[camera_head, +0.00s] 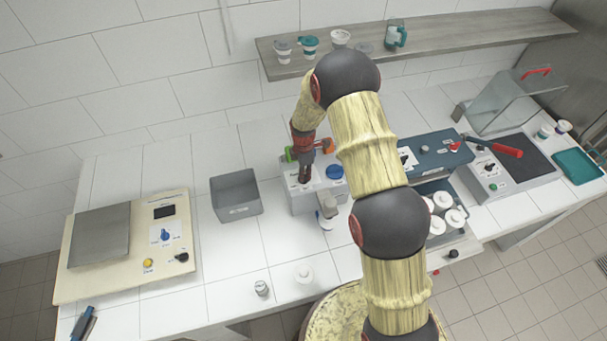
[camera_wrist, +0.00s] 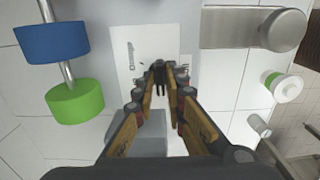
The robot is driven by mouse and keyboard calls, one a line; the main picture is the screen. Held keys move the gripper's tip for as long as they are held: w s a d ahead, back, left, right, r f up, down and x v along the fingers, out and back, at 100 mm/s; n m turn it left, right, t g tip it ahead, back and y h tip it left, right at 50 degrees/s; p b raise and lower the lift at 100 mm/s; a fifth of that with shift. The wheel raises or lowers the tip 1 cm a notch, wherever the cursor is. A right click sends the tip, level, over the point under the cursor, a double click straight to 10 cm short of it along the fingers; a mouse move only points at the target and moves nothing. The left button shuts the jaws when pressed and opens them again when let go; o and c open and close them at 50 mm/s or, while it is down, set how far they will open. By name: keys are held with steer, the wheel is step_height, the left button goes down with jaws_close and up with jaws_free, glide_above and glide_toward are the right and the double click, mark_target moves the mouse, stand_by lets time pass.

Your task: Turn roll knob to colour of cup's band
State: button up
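The cup filler (camera_head: 303,203) stands on the counter in the middle of the head view. Its rod carries a green roll (camera_head: 290,155), an orange roll (camera_head: 325,146) and a blue roll (camera_head: 335,172). The wrist view shows the blue roll (camera_wrist: 52,42) and green roll (camera_wrist: 75,101) at left. A black knob (camera_wrist: 159,72) on the white panel (camera_wrist: 128,42) lies between my fingertips. My gripper (camera_wrist: 163,82) looks open around it, with contact unclear. A white cup (camera_wrist: 283,87) with a green band is at right, near the grey spout (camera_wrist: 255,28). My gripper (camera_head: 304,175) hides the knob in the head view.
A grey bin (camera_head: 236,195) stands left of the filler, with a scale (camera_head: 130,245) further left. A drawer of white cups (camera_head: 445,213) is at right, below a blue-topped machine (camera_head: 434,152). A shelf (camera_head: 440,42) with cups runs behind.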

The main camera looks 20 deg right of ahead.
jaws_close()
steer(key=shift+m+b, duration=0.4)
steer(key=shift+b, duration=0.1)
steer(key=shift+w+f+m+b, duration=0.1)
steer(key=shift+m+b, duration=0.5)
steer(key=shift+b, duration=0.1)
steer(key=m+b, duration=0.5)
steer(key=m, duration=0.1)
steer(key=shift+m, duration=0.4)
steer(key=shift+m+b, duration=0.8)
steer(key=shift+m, duration=0.7)
steer(key=shift+r, duration=0.2)
steer(key=shift+o, duration=2.3)
jaws_free()
steer(key=shift+f, duration=0.1)
